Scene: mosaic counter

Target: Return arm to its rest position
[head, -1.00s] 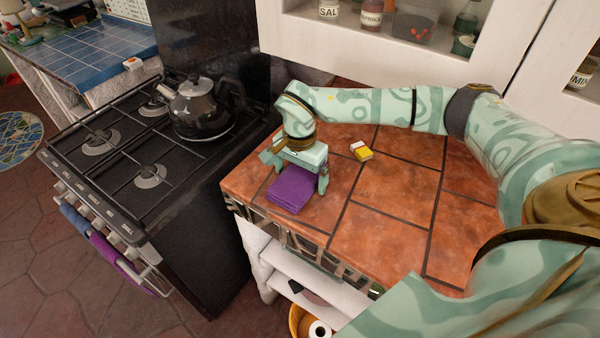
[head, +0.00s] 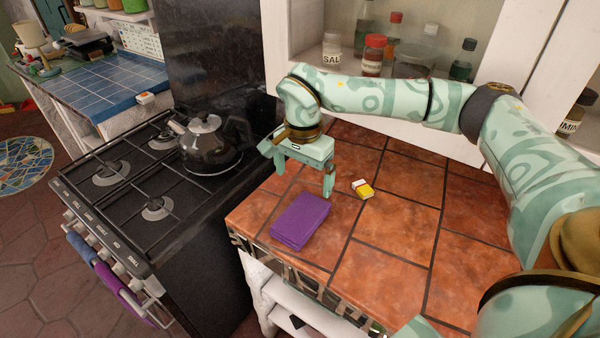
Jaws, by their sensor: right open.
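My right arm reaches in from the right over the tiled counter (head: 395,260). Its right gripper (head: 302,182) is open and empty, with its fingers pointing down. It hangs just behind a folded purple cloth (head: 300,221) and apart from it. The cloth lies flat near the counter's front left edge. My left gripper is out of view.
A small yellow, white and red box (head: 363,189) lies close to the right of the gripper. A black stove (head: 120,190) with a kettle (head: 211,145) stands left. A cabinet with jars (head: 375,55) is behind my arm. The counter's right part is clear.

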